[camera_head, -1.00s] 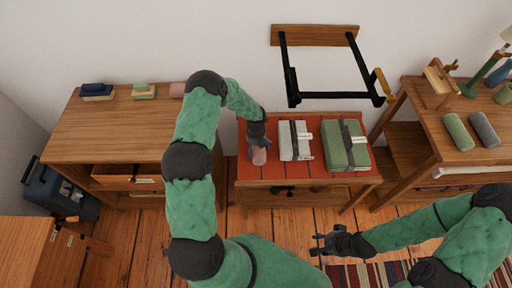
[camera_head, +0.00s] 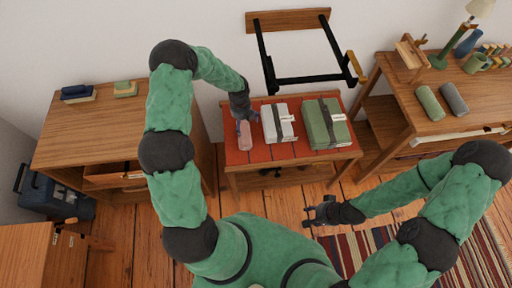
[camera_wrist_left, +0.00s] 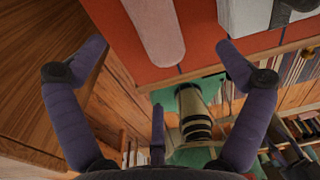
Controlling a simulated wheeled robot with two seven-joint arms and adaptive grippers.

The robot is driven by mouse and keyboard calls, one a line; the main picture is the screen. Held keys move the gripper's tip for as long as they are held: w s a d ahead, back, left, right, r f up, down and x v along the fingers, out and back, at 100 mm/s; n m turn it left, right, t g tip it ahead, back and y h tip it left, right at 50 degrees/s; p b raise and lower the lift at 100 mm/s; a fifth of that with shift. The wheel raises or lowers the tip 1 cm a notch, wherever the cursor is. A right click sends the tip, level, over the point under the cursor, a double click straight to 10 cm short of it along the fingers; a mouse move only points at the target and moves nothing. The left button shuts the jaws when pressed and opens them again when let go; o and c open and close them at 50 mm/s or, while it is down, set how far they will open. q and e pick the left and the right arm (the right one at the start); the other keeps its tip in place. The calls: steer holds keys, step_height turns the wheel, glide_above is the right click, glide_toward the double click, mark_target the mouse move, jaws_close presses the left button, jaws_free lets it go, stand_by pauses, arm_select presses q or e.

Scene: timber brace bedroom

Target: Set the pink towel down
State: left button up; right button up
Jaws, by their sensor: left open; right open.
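The pink towel (camera_head: 245,136), a small rolled bundle, lies on the red top of the small wooden table (camera_head: 237,158), at its left side. It also shows in the left wrist view (camera_wrist_left: 155,32) at the top, clear of the fingers. My left gripper (camera_head: 240,112) is open and empty at the towel's far end; in the left wrist view its fingers (camera_wrist_left: 166,62) are spread wide. I cannot tell its exact height over the table. My right gripper (camera_head: 318,212) is open and empty, out over the floor in front of the table.
Right of the towel are a grey strapped bundle (camera_head: 278,123) and a green strapped bundle (camera_head: 325,123). A black wall frame (camera_head: 308,85) hangs behind. A wooden desk (camera_head: 75,130) stands left; a shelf unit (camera_head: 395,120) with rolled towels stands right. A striped rug (camera_head: 375,250) lies in front.

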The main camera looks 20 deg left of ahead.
arm_select(q)
steer(key=s+d+f+n+h, duration=0.2)
steer(key=s+d+f+n, duration=0.1)
steer(key=s+d+n, duration=0.4)
steer(key=s+d+f+n+h, duration=0.15)
steer(key=s+d+n, duration=0.25)
steer(key=d+n, duration=0.4)
steer(key=s+d+n, duration=0.2)
steer(key=s+n, duration=0.4)
steer(key=n, duration=0.1)
steer(key=s+d+n, duration=0.3)
steer(key=s+n, duration=0.3)
steer(key=n, duration=0.2)
steer(key=shift+s+d+f+n, duration=0.15)
steer(key=shift+d+f+n, duration=0.15)
